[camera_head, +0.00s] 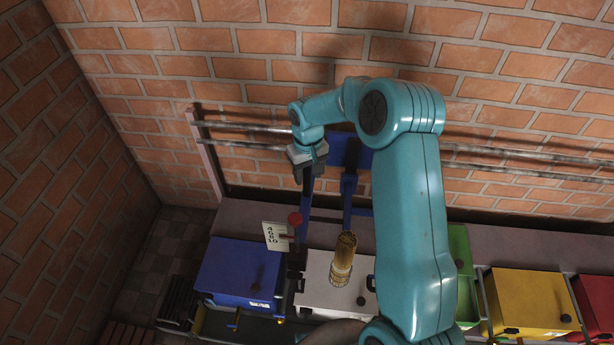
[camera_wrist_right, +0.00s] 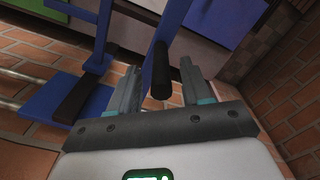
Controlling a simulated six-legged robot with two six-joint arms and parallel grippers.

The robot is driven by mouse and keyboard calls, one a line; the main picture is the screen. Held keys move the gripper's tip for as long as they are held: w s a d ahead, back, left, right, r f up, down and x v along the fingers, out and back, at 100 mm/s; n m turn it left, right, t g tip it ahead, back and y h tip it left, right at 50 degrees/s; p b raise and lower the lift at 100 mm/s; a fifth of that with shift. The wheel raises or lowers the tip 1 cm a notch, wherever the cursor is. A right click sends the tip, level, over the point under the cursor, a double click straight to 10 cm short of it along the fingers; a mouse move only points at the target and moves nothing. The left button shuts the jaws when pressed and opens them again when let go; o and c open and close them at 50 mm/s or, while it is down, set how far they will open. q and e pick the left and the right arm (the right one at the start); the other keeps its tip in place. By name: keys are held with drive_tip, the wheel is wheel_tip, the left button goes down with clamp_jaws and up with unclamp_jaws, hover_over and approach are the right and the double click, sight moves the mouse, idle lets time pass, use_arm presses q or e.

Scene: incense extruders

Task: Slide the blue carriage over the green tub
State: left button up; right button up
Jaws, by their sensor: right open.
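The blue carriage (camera_head: 352,152) hangs on the wall rails, with blue bars reaching down and forward over the white tub. The green tub (camera_head: 462,245) stands to the right of it, largely hidden behind my right arm. My right gripper (camera_head: 306,178) is at the carriage's left bar. In the right wrist view my right gripper (camera_wrist_right: 160,85) is open, with a dark handle (camera_wrist_right: 161,76) of the blue carriage (camera_wrist_right: 60,105) between its fingers. Gaps show beside the handle, so the fingers are not closed on it. My left gripper is not seen.
A white tub (camera_head: 318,290) with a gold cylinder (camera_head: 342,262) stands below the carriage. A blue tub (camera_head: 238,268) is to its left; yellow (camera_head: 525,300) and red (camera_head: 597,300) tubs are at right. Metal rails (camera_head: 520,168) run along the brick wall. A numbered card (camera_head: 275,236) stands near the blue tub.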

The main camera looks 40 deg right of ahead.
drive_tip(key=f, duration=0.2)
drive_tip(key=shift+w+d+f, duration=0.1)
drive_tip(key=shift+w+f, duration=0.15)
drive_tip(key=shift+f, duration=0.05)
drive_tip(key=shift+s+r, duration=0.15)
clamp_jaws()
drive_tip(key=s+d, duration=1.2)
drive_tip(key=s, duration=0.2)
drive_tip(key=s+d, duration=1.2)
drive_tip(key=s, duration=0.3)
drive_tip(key=shift+s, duration=0.15)
drive_tip(key=shift+c, duration=0.5)
unclamp_jaws()
drive_tip(key=shift+o, duration=0.5)
drive_tip(key=shift+a, duration=0.1)
